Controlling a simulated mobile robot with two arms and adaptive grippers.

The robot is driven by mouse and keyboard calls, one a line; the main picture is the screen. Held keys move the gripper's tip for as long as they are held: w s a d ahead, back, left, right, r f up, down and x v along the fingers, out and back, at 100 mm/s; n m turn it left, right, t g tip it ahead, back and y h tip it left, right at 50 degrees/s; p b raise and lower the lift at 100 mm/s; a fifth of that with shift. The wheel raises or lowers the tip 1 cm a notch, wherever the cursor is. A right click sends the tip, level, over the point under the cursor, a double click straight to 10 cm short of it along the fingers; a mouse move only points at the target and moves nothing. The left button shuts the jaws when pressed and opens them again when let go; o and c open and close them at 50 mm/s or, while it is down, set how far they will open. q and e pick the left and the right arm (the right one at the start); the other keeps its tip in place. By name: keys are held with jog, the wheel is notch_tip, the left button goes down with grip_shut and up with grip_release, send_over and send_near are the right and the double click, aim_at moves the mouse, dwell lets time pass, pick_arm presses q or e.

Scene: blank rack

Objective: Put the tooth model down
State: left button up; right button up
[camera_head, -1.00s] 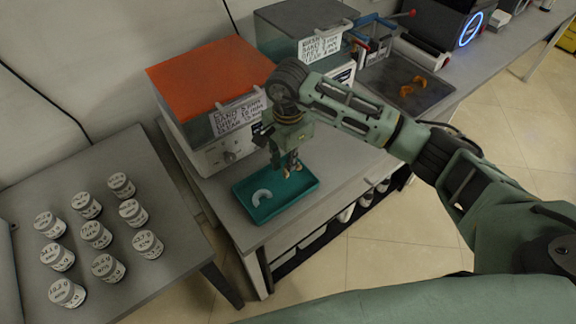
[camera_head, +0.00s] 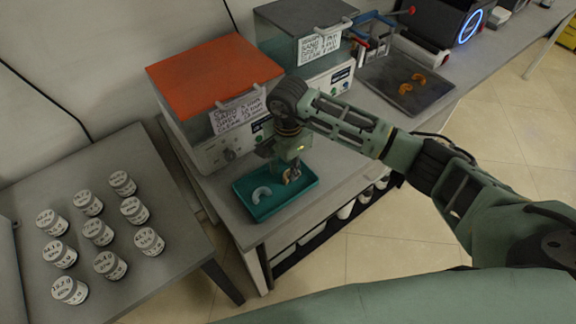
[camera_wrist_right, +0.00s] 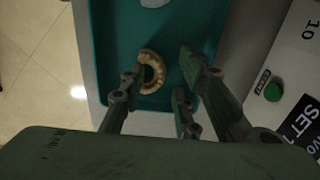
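The tan tooth model (camera_wrist_right: 152,73), a curved arch, lies in the teal tray (camera_head: 250,214) near its right back part. It also shows in the head view (camera_head: 290,175), partly hidden by the gripper. My right gripper (camera_wrist_right: 160,82) points down over the tray, its fingers spread on both sides of the model. The left-hand finger in the wrist view is close to or touching the model; a gap shows on the other side. A pale white arch (camera_head: 262,194) lies in the tray to the left. My left gripper is not in view.
An orange-lidded box machine (camera_head: 215,75) stands right behind the tray, with a grey-lidded one (camera_head: 300,25) beyond. A dark tray (camera_head: 400,85) with orange arches lies farther right. Several labelled jars (camera_head: 97,232) stand on the left table (camera_head: 150,170). The tray's front middle is clear.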

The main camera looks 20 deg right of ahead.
aim_at(288, 170)
jog(key=shift+r, duration=0.1)
jog(key=shift+r, duration=0.2)
notch_tip(288, 170, up, 12)
jog(key=b, duration=0.2)
jog(key=shift+f, duration=0.15)
dwell(0.4)
